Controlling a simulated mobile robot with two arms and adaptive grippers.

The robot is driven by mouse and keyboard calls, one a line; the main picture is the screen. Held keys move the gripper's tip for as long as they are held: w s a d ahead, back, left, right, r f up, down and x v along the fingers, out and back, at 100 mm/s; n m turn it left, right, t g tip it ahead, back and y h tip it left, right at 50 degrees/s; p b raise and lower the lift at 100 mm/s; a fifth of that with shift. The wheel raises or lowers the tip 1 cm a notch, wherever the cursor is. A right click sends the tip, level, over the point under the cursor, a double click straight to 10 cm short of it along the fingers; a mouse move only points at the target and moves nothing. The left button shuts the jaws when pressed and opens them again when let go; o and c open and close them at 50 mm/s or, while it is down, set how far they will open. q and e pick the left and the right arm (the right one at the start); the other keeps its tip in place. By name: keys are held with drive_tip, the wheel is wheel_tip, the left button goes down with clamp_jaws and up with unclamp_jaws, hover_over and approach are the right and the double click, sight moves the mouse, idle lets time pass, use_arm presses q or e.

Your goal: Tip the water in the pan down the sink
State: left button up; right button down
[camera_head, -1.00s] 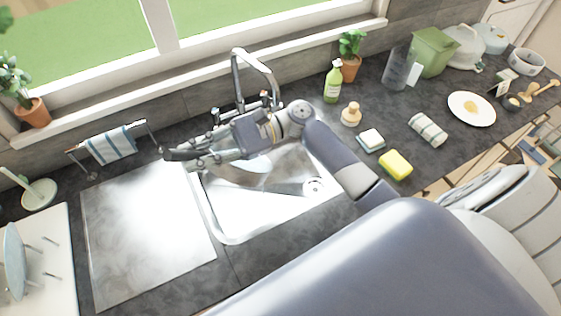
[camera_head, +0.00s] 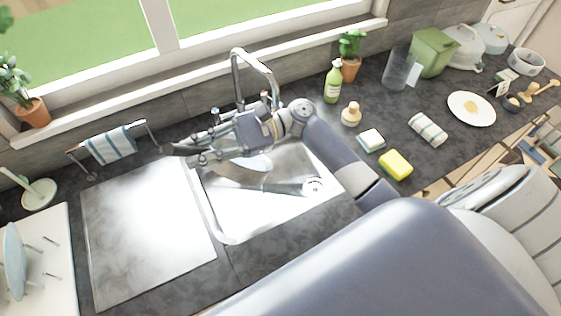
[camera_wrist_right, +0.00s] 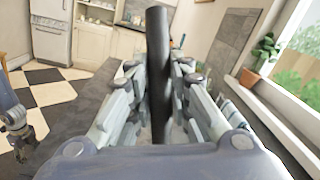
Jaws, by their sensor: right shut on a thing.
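My right gripper (camera_head: 195,142) is above the back left part of the steel sink (camera_head: 265,208), fingers pointing left. In the right wrist view its fingers (camera_wrist_right: 160,100) are closed around a dark upright handle (camera_wrist_right: 157,55), which I take to be the pan's. The pan's body is mostly hidden behind the gripper in the head view. A pale bluish rounded shape shows just below the gripper, over the sink; I cannot tell whether it is pan or water. The drain is at the basin's right. My left gripper (camera_wrist_right: 20,128) shows at the left edge of the wrist view; its jaw state is unclear.
The tap (camera_head: 255,75) arches close behind my right gripper. A steel drainboard (camera_head: 145,235) lies left of the sink. A green bottle (camera_head: 332,82), a wooden-handled brush (camera_head: 351,114) and a yellow sponge (camera_head: 396,165) stand to the right. A towel rail (camera_head: 112,146) is behind left.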

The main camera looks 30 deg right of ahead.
drive_tip(key=shift+f, duration=0.2)
drive_tip(key=shift+s+f+b, duration=0.2)
drive_tip(key=shift+f+b, duration=0.5)
drive_tip(key=shift+f, duration=0.6)
drive_tip(key=shift+w+d+r+m+y, duration=0.25)
drive_tip(key=shift+d+r+y, duration=0.1)
drive_tip(key=shift+d+r, duration=0.25)
drive_tip(key=shift+w+d+r+m+y, duration=0.15)
drive_tip(key=shift+w+d+r+y, duration=0.2)
drive_tip(key=shift+d, duration=0.3)
drive_tip(key=shift+w+d+r+m+y, duration=0.2)
drive_tip(key=shift+d+r+y, duration=0.2)
drive_tip(key=shift+d+r, duration=0.2)
idle(1.8)
drive_tip(key=shift+w+d+r+m+t+y, duration=0.25)
drive_tip(key=shift+w+d+r+y, duration=0.1)
drive_tip(key=shift+d, duration=0.35)
drive_tip(key=shift+w+d+r+m+t+y, duration=0.2)
drive_tip(key=shift+d+r+m+y, duration=0.15)
drive_tip(key=shift+d, duration=0.4)
drive_tip(key=shift+w+d+r+m+t+y, duration=0.2)
drive_tip(key=shift+w+d+r+y, duration=0.15)
drive_tip(key=shift+d, duration=0.35)
idle(0.7)
